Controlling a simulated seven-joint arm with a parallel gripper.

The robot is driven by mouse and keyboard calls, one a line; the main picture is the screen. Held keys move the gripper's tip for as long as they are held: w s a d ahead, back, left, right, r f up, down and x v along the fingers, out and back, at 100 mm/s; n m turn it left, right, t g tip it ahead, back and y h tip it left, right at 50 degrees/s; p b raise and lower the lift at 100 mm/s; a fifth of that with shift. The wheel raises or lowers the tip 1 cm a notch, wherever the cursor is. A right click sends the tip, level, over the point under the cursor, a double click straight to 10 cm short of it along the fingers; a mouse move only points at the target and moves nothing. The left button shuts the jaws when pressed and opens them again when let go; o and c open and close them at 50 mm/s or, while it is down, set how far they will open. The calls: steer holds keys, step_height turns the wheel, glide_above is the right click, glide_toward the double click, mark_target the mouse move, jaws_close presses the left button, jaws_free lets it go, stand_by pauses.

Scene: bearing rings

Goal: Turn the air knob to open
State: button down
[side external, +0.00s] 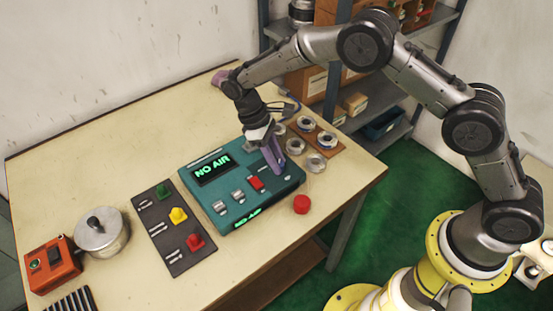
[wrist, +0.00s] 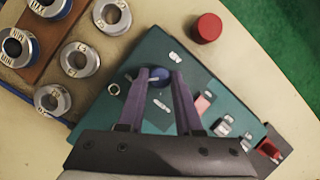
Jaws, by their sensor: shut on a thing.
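The air knob is a round blue knob (wrist: 154,84) on the teal control box (side external: 206,208), near one end of its top. My gripper (side external: 274,168) points down at the right part of the box. In the wrist view its two purple fingers (wrist: 161,74) are shut on the blue knob, one on each side. The side view hides the knob behind the fingers. A lit display (side external: 213,170) on the box reads "NO AIR" in green.
Beside the knob the box carries a red switch (side external: 256,183) and metal switches (side external: 220,207). A red cylinder (side external: 301,204) stands close by. Several bearing rings (side external: 316,163) lie right of the box, some on a brown board. Left are a dark panel (side external: 166,228) and metal pot (side external: 102,234).

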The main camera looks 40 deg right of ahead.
steer(key=shift+r, duration=0.1)
stand_by(0.5)
steer(key=c, duration=0.6)
jaws_free()
steer(key=v, duration=1.3)
steer(key=shift+w+r, duration=0.15)
steer(key=shift+r, duration=0.2)
